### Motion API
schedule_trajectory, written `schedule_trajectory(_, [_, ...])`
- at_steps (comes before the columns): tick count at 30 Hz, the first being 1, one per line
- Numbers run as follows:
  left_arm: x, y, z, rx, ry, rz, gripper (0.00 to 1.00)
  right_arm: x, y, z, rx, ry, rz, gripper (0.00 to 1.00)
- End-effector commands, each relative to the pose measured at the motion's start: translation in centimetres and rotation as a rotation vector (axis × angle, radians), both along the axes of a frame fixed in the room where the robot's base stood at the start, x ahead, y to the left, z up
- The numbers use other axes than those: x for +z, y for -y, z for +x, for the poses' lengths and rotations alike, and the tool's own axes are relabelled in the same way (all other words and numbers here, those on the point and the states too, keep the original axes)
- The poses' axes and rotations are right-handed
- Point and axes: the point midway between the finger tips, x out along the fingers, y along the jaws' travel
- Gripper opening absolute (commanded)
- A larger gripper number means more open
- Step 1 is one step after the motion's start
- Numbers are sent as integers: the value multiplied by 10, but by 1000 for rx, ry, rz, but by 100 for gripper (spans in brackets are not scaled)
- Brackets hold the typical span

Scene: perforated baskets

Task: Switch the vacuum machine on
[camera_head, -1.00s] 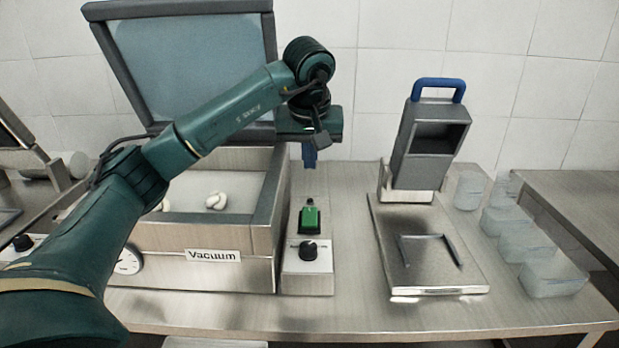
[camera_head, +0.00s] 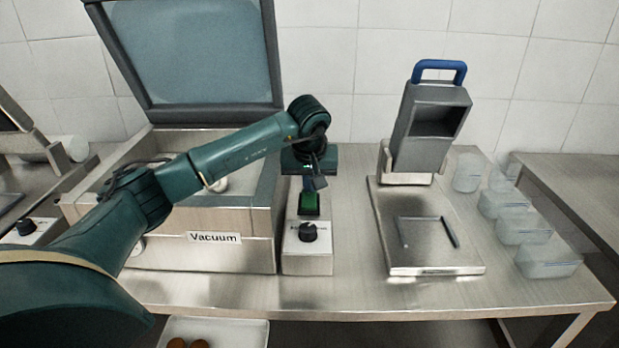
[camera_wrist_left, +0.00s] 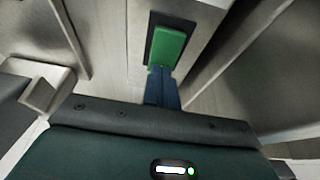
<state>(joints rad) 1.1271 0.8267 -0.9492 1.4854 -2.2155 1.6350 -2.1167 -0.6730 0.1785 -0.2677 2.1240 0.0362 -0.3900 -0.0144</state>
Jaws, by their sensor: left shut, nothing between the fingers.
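The vacuum machine (camera_head: 232,262) stands at the left with its lid (camera_head: 195,60) raised and a "Vacuum" label on its front. Its control box (camera_head: 306,262) on the right side carries a green switch (camera_head: 309,204) and a black knob (camera_head: 308,232). My left gripper (camera_head: 309,184) is shut and empty, pointing down just above the far end of the green switch. In the left wrist view its blue fingertips (camera_wrist_left: 160,70) overlap the lower end of the green switch (camera_wrist_left: 168,45); I cannot tell whether they touch it. My right gripper is not in view.
A grey device with a blue handle (camera_head: 439,66) stands on a metal plate (camera_head: 430,262) to the right. Several clear containers (camera_head: 524,228) line the table's right side. A white tray (camera_head: 235,334) with brown round items sits below the front edge.

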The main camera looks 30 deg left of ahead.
Motion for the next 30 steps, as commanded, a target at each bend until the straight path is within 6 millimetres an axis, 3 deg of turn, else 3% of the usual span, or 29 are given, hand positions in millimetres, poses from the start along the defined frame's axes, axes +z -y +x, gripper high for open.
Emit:
schedule_trajectory(11, [-3, 1, 0, 3, -95, -56, 0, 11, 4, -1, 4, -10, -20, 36])
schedule_trajectory(13, [-8, 1, -1, -1, -94, -55, 0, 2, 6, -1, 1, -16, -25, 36])
schedule_trajectory(19, [-9, 1, -2, -1, -95, -54, 0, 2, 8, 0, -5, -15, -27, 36])
schedule_trajectory(30, [-9, 9, -15, -4, -103, -54, 0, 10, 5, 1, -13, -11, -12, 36])
